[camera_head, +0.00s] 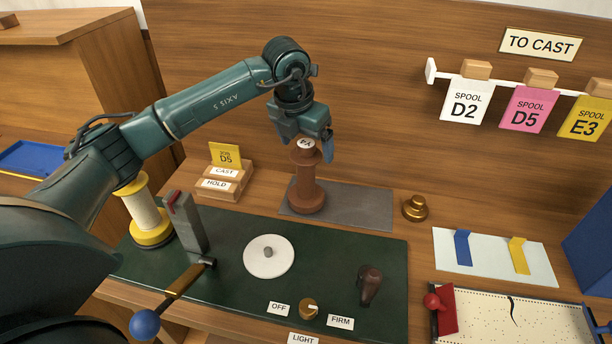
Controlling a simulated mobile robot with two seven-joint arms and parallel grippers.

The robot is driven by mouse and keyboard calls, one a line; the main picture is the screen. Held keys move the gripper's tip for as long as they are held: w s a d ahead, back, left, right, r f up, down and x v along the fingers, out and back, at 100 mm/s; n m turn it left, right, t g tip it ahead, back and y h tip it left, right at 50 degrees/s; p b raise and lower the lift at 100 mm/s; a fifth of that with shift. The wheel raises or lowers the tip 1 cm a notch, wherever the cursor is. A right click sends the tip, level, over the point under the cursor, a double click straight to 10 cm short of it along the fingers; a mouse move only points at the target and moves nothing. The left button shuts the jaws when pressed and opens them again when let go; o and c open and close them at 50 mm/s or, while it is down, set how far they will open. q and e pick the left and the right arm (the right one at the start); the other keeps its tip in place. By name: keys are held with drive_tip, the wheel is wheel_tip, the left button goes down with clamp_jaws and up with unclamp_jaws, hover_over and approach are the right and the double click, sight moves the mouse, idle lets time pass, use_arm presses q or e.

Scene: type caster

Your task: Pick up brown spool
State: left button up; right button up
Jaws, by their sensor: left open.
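The brown spool (307,190) stands upright on a grey mat (355,205) at the back middle of the bench. A white round label reading E4 sits on its top. My left gripper (316,150) is at the spool's top, coming down from above. One blue-tipped finger shows to the right of the top; the other finger is hidden behind the gripper body and spool. The gripper is open, and I cannot tell whether it touches the spool. My right gripper is not in view.
A yellow and white spool (145,212) stands at left under my arm. A wooden block holder (224,182) with CAST and HOLD labels is left of the mat. A brass knob (415,207) is to the right. A grey post (190,225) and white disc (269,256) stand in front.

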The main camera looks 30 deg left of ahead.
sight(306, 174)
use_arm(q)
drive_tip(key=shift+x, duration=1.45)
drive_tip(key=shift+c, duration=0.3)
drive_tip(key=shift+r, duration=0.1)
drive_tip(key=c, duration=1.4)
